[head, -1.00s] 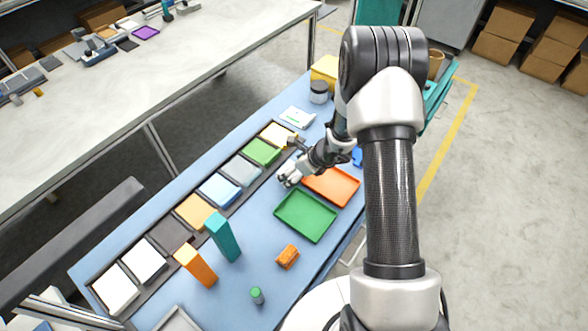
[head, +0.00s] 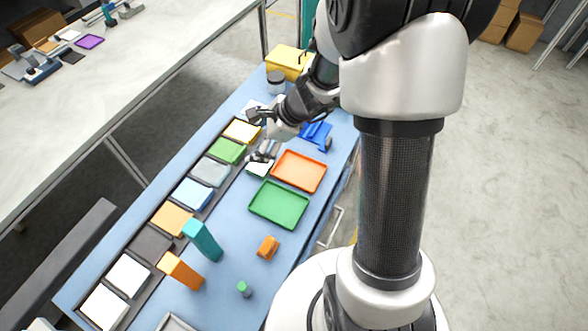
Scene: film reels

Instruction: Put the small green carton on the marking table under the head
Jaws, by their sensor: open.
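A flat green box (head: 228,150) lies in the row of coloured boxes on the blue table; I cannot tell if it is the small green carton. A small pale, greenish-white piece (head: 260,168) lies beside the orange tray, just below my gripper (head: 262,151), and is partly hidden by it. My gripper is open, over the blue table between the row and the orange tray. Whether its fingers touch the piece is unclear. A device with a purple plate (head: 89,41) stands on the white bench; I cannot make out which thing is the marking table.
An orange tray (head: 299,157) and a green tray (head: 253,203) lie right of the row. A teal upright box (head: 203,240), an orange upright box (head: 180,271), a small orange item (head: 268,247) and a green-capped bottle (head: 244,289) stand nearer me. A blue device (head: 316,133) is behind.

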